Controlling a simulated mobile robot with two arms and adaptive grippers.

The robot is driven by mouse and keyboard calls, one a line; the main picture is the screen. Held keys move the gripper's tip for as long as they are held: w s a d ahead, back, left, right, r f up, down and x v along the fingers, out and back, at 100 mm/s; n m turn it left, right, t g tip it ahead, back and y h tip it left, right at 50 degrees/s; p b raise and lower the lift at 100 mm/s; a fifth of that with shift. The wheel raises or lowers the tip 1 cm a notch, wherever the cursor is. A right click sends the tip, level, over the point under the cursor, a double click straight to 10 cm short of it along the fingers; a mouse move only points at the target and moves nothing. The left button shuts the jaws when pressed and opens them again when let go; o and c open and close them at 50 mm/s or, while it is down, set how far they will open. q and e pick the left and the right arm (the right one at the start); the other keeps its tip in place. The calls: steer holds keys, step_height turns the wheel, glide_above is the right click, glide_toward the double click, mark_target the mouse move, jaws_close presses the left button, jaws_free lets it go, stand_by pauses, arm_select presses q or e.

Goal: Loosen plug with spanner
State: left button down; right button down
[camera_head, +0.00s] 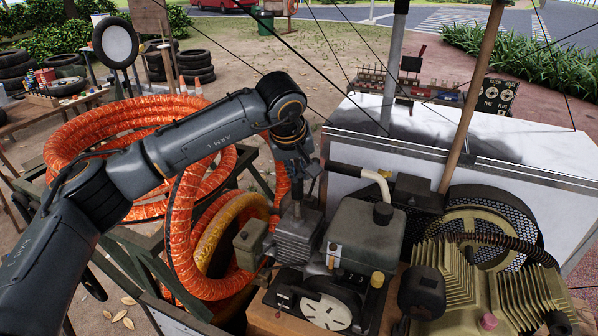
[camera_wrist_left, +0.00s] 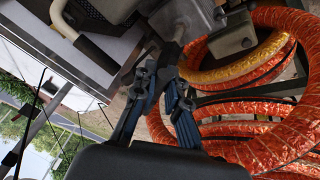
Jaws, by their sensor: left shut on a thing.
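My left gripper (camera_head: 299,190) comes down from above over the finned cylinder (camera_head: 298,238) of the small engine. In the left wrist view the left gripper (camera_wrist_left: 160,88) has its fingertips closed on a short dark metal piece, which looks like the spanner (camera_wrist_left: 168,60). The far end of this piece reaches to the grey engine parts (camera_wrist_left: 182,18). I cannot tell whether it sits on the plug. The plug itself does not show clearly; the gripper and the held piece cover that spot. My right gripper is not in view.
A grey fuel tank (camera_head: 362,237) and a pale bent pipe (camera_head: 372,176) stand right of the gripper. A ribbed compressor (camera_head: 490,285) is further right. Coiled orange hose (camera_head: 195,215) lies close on the left. A white-topped box (camera_head: 450,135) stands behind, with a wooden pole (camera_head: 472,95) in front.

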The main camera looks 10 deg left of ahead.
arm_select(q)
steer(key=shift+f, duration=0.2)
step_height(320, 180, down, 6)
steer(key=n+y+b, duration=0.1)
steer(key=n+b, duration=0.1)
steer(key=b, duration=0.4)
steer(key=shift+w+d+f+n, duration=0.2)
steer(key=shift+d+f+n, duration=0.05)
steer(key=shift+d+n, duration=0.2)
stand_by(1.6)
steer(key=n, duration=0.1)
steer(key=n+y, duration=0.1)
steer(key=n, duration=0.1)
steer(key=shift+w+d, duration=0.3)
steer(key=shift+d, duration=0.05)
